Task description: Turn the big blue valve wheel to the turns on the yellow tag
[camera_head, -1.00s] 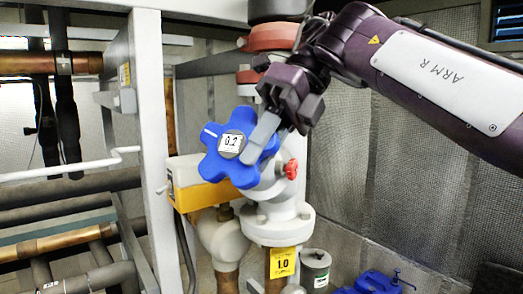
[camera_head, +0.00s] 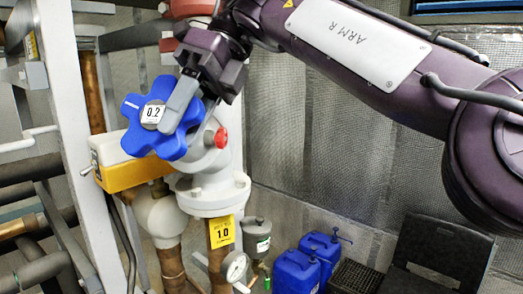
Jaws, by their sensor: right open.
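The big blue valve wheel (camera_head: 165,138) has rounded lobes, a white line on its left lobe and a display (camera_head: 153,113) at its hub reading 0.2. The yellow tag (camera_head: 222,232) hangs below the white valve body and reads 1.0. My right gripper (camera_head: 180,102) is at the wheel's upper right. One grey finger lies across the wheel's face beside the display and hides part of it. The jaws are open; the other finger is not clearly visible, and I cannot tell whether they touch the wheel. My left gripper is not in view.
A small red knob (camera_head: 221,138) sits close right of the wheel. A yellow and white box (camera_head: 125,165) is at its lower left, near a white frame post (camera_head: 65,130).

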